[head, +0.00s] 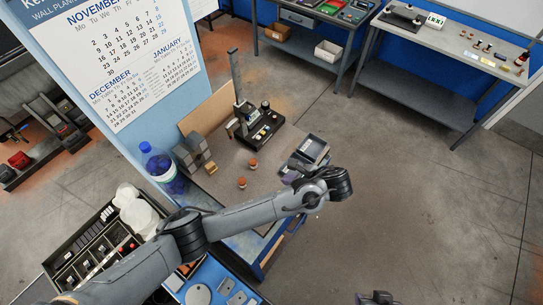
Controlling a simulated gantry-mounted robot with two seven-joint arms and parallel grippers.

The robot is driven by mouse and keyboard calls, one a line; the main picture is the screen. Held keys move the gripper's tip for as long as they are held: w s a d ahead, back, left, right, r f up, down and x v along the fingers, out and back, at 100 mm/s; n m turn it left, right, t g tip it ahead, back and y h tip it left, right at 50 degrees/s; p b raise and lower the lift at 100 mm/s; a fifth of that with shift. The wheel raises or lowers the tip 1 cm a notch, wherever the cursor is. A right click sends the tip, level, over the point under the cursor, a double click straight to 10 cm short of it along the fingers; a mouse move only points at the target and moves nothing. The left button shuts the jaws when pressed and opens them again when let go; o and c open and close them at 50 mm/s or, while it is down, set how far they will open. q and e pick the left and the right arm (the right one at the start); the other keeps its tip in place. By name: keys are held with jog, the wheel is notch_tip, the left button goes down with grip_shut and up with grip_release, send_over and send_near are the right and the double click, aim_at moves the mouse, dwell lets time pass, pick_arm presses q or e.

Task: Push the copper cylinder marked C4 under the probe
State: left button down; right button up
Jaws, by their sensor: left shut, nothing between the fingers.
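Two copper cylinders stand apart on the bench top, a farther one (253,163) and a nearer one (242,183). Their marks are too small to read, so I cannot tell which is C4. The probe stand (238,80) rises at the back of the bench from a black base (266,132). My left gripper (308,192) is at the bench's right side, right of both cylinders and apart from them. It is shut and empty; its fingertips are hard to make out against my arm. A dark part, perhaps my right gripper (376,298), shows at the bottom edge.
A dark meter box (312,150) stands close to my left arm. A grey block-like fixture (193,152) and a blue-capped bottle (158,165) stand on the left. A divided tray (78,268) is at lower left. Bench top between cylinders and stand is clear.

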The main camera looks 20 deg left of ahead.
aim_at(256, 166)
pick_arm(q)
jog(key=shift+y, duration=0.3)
jog(key=w+a+f+b, duration=0.1)
jog(key=a+b, duration=0.1)
jog(key=w+a+f+b, duration=0.1)
jog(key=f+b, duration=0.1)
jog(key=b, duration=0.1)
jog(key=shift+w+a+f+b, duration=0.3)
jog(key=shift+w+a, duration=0.05)
jog(key=x, duration=0.4)
jog(key=shift+w+a+r+p, duration=0.15)
jog(key=shift+a+r+p, duration=0.05)
jog(key=shift+a+p, duration=0.1)
jog(key=shift+w+a+f+p, duration=0.1)
jog(key=shift+w+a+p, duration=0.15)
jog(key=shift+a, duration=0.4)
jog(key=shift+w+a+p, duration=0.2)
jog(key=shift+w+a, duration=0.05)
jog(key=shift+a, duration=0.35)
jog(key=shift+w+a+f+p, duration=0.1)
jog(key=shift+w+a+p, duration=0.15)
jog(key=shift+a, duration=0.4)
